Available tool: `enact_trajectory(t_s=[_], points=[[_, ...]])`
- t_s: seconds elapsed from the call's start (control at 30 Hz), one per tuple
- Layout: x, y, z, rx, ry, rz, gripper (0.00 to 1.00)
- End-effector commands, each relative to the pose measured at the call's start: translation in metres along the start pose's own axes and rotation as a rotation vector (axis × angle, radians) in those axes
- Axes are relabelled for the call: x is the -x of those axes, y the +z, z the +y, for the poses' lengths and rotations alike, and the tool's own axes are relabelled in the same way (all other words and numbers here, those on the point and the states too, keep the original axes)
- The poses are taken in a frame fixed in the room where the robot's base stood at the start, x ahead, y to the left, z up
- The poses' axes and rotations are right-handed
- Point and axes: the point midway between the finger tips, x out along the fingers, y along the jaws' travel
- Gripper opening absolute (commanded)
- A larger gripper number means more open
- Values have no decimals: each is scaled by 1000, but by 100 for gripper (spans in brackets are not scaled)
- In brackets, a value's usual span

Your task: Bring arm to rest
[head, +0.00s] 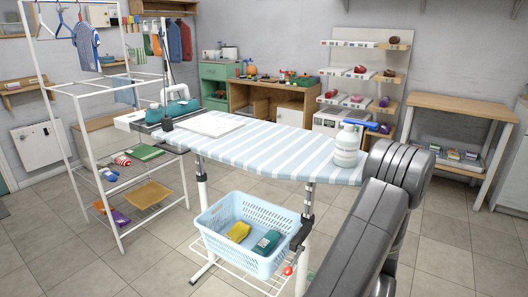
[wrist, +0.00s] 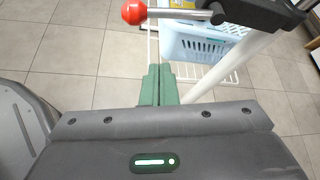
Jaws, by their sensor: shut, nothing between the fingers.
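My gripper (wrist: 158,86) shows in the wrist view with its two green fingers together and nothing between them. It is beside the ironing board's frame, near a metal rod with a red ball knob (wrist: 134,12). In the head view my grey arm is at the right front, bent beside the right end of the striped ironing board (head: 255,147).
A light blue basket (head: 245,262) sits on the rack under the board and shows in the wrist view. A white bottle (head: 346,147) stands on the board close to my arm. A white clothes rack (head: 98,165) is at left. Floor (head: 455,245) at right is clear.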

Motion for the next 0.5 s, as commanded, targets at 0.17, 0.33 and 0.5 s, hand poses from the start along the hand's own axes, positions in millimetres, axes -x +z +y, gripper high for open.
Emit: enact_trajectory(t_s=[0.17, 0.33, 0.5], points=[[-15, -5, -2, 106, -56, -28, 0], [-27, -6, -6, 207, -112, -45, 0], [-37, -8, -10, 309, -172, -54, 0]])
